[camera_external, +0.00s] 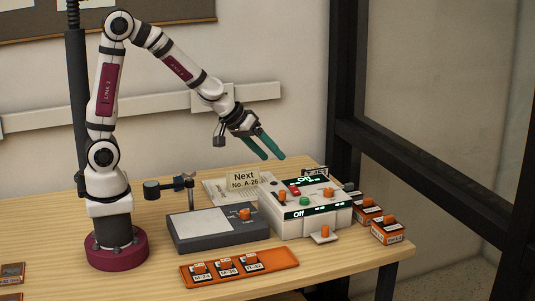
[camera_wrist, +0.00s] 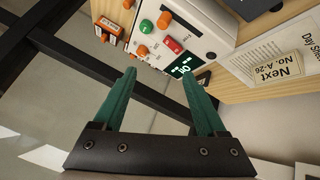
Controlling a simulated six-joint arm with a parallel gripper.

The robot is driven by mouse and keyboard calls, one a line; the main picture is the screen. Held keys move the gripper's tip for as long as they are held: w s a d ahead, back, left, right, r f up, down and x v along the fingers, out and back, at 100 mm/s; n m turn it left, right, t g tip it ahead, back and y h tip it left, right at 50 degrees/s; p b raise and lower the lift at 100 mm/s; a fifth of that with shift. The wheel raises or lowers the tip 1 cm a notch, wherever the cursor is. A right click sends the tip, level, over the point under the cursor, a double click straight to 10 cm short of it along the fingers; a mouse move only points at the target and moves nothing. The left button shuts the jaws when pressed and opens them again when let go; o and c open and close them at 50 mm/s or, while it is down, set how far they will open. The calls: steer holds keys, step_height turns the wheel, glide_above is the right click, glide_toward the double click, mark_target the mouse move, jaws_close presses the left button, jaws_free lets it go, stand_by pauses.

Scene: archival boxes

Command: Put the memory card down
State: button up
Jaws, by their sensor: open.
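My gripper (camera_external: 273,157) has two green fingers. It is open and empty, raised above the back of the white machine (camera_external: 262,208); the wrist view also shows the parted fingers (camera_wrist: 159,76) with nothing between them. Several small labelled pieces with orange grips look like memory cards; which one the task means I cannot tell. Several stand in a row on the orange tray (camera_external: 190,279). One orange grip (camera_external: 245,214) shows on the dark grey box (camera_external: 205,238).
Labelled orange-gripped boxes (camera_external: 388,230) stand at the table's right edge. A sign reading "Next No. A-26" (camera_external: 243,181) stands behind the grey box. A dark frame post (camera_external: 345,90) rises at right. Bare wood (camera_external: 150,280) shows at front left.

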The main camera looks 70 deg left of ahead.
steer(key=s+d+r+m+g+h, duration=0.1)
steer(key=s+d+m, duration=0.15)
steer(key=s, duration=0.25)
steer(key=s+d+r+m+g+h, duration=0.1)
steer(key=s+m+g, duration=0.15)
steer(key=s, duration=0.25)
steer(key=s+a+m+g+y, duration=0.2)
steer(key=s+a+m, duration=0.1)
steer(key=s, duration=0.6)
steer(key=s+a+m+g+y, duration=0.2)
steer(key=s+a, duration=0.2)
steer(key=s, duration=0.6)
steer(key=shift+m+g, duration=0.35)
steer(key=shift+m, duration=0.05)
steer(key=shift+a, duration=0.1)
